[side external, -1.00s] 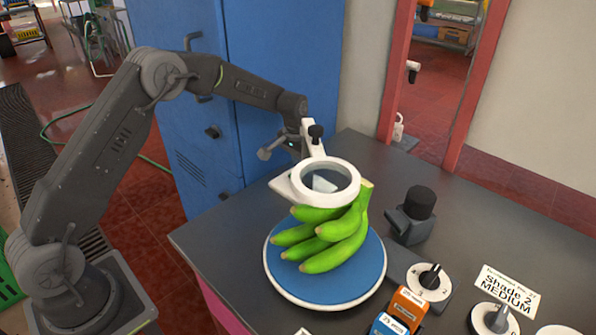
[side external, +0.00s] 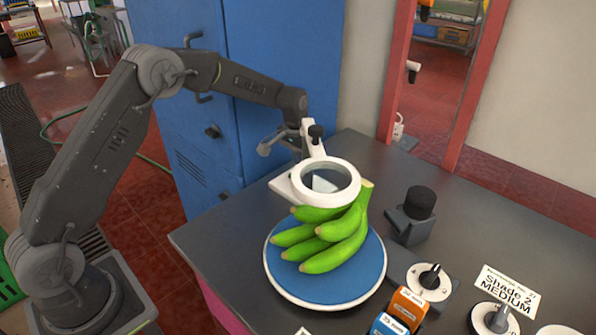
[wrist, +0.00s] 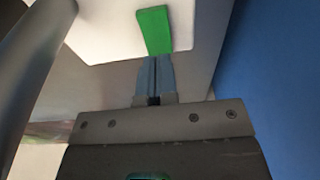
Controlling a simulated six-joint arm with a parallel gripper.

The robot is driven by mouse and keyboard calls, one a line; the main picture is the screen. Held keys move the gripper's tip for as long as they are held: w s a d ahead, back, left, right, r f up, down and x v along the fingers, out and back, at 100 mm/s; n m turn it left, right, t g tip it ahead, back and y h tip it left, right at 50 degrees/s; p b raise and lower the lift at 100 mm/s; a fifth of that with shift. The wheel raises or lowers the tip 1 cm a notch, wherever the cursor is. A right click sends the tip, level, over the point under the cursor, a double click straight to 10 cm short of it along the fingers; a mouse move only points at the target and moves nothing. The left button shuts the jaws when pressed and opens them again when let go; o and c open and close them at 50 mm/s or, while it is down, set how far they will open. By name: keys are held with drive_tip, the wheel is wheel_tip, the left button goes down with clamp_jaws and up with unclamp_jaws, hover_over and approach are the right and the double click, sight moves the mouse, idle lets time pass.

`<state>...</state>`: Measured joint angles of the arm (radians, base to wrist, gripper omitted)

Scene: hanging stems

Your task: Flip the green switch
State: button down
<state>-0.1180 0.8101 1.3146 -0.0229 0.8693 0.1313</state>
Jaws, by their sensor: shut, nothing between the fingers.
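The green switch (wrist: 154,30) is a flat green lever on a pale white surface at the top of the wrist view. I cannot make it out in the side view. My gripper (wrist: 155,66) has its two grey fingers together, with the tips right at the switch's near end. I cannot tell whether they touch it. In the side view my gripper is small and partly hidden by the white arm of a ring-shaped magnifier (side external: 295,186).
Green bananas (side external: 325,240) lie on a blue plate (side external: 285,280) under the ring. A black knob block (side external: 410,215), a rotary dial (side external: 428,280) and orange and blue boxes stand to the right. A blue locker (side external: 270,60) rises behind.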

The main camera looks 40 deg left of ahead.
drive_tip(key=shift+r, duration=2.5)
wheel_tip(320, 180, up, 5)
hover_over(289, 175)
drive_tip(key=s+d+r+t, duration=0.1)
drive_tip(key=s+d+r, duration=0.3)
drive_tip(key=s+r, duration=0.8)
drive_tip(key=s+d+f+t, duration=0.1)
drive_tip(key=s, duration=0.9)
drive_tip(key=s+d+f+t, duration=0.1)
drive_tip(key=s+d+f, duration=0.1)
drive_tip(key=s, duration=0.8)
drive_tip(key=shift+s+d+f+t, duration=0.25)
drive_tip(key=shift+s+t, duration=0.15)
